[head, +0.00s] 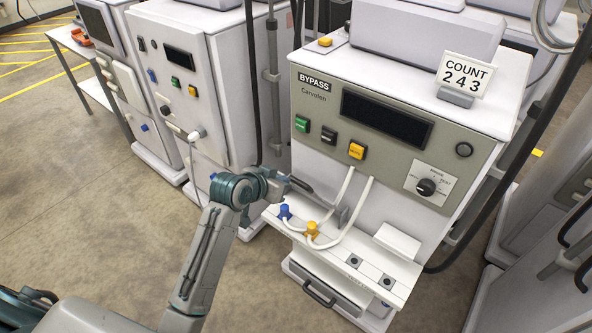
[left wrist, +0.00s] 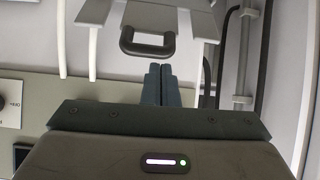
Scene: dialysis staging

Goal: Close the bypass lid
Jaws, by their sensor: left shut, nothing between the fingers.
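The bypass machine (head: 400,155) carries a BYPASS label on its grey control panel. In the left wrist view, a pale plate (left wrist: 195,22) with a dark loop handle (left wrist: 130,46) stands just beyond my fingertips; it looks like the bypass lid, but its angle is hard to judge. In the head view, my left gripper (head: 304,188) is in front of the machine's left side, above the shelf. It is shut and empty. My right gripper is not in view.
White tubes run from the panel to a blue connector (head: 285,212) and a yellow connector (head: 311,229) on the shelf, beside my left gripper. A drawer handle (head: 318,293) sits below. Other machines (head: 185,75) stand at left. The floor (head: 75,170) at left is clear.

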